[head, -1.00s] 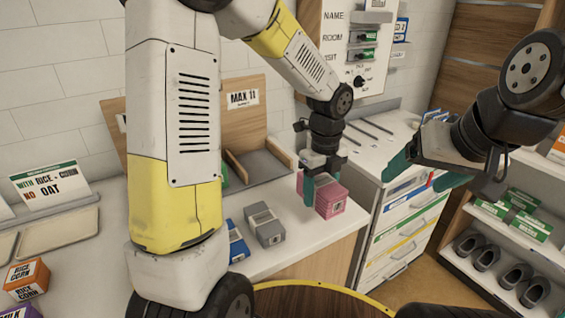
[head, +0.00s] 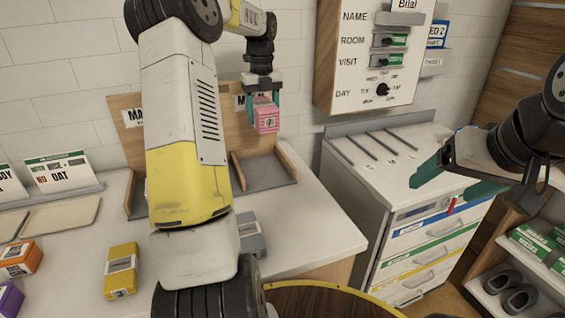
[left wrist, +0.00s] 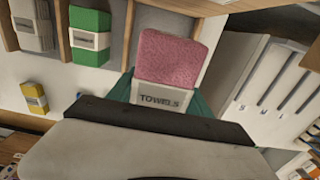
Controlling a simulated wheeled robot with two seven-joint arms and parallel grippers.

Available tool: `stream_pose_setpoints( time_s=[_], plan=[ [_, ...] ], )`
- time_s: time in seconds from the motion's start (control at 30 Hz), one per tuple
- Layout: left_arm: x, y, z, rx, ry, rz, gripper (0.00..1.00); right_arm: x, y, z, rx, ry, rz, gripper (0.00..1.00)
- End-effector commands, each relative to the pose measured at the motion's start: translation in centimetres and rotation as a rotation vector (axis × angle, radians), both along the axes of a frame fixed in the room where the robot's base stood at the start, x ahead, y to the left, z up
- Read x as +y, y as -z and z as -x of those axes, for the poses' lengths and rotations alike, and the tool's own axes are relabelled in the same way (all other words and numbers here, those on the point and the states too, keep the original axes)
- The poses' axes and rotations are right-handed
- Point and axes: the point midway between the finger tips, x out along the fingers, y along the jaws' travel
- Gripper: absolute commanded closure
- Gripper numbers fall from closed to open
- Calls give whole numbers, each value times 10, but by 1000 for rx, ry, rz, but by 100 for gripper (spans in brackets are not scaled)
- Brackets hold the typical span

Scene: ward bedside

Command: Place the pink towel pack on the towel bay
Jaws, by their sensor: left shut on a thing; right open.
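The pink towel pack (head: 265,118) is held in the air by my left gripper (head: 264,97), in front of the wooden back board and above the right-hand bay. In the left wrist view the pack (left wrist: 172,58) sits between the teal fingers, with its white TOWELS label towards the camera. The right-hand bay (head: 266,173) has a grey floor, wooden sides and no pack seen in it. The sign behind it is mostly hidden by the gripper, so I cannot read it. My right gripper (head: 452,180) is open and empty by the drawer unit.
My left arm hides the bay's left neighbour in the head view. The left wrist view shows a green pack (left wrist: 90,36) and a grey pack (left wrist: 31,25) there. A yellow pack (head: 121,271) and another grey pack (head: 251,234) stand on the counter. The drawer unit (head: 370,165) is at right.

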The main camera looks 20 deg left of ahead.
Motion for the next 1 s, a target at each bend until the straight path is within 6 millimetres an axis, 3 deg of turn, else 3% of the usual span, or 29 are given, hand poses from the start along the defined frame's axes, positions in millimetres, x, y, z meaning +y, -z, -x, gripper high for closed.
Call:
stream_pose_setpoints(
  time_s=[0.17, 0.6, 1.0],
  plan=[
    [13, 6, -1, 2, 3, 2, 93, 0, 0, 0, 0, 0, 0, 20],
    [12, 112, 0, 4, 5, 2, 93, 0, 0, 0, 0, 0, 0, 20],
    [12, 152, 0, 2, 3, 2, 93, 0, 0, 0, 0, 0, 0, 20]
  ],
)
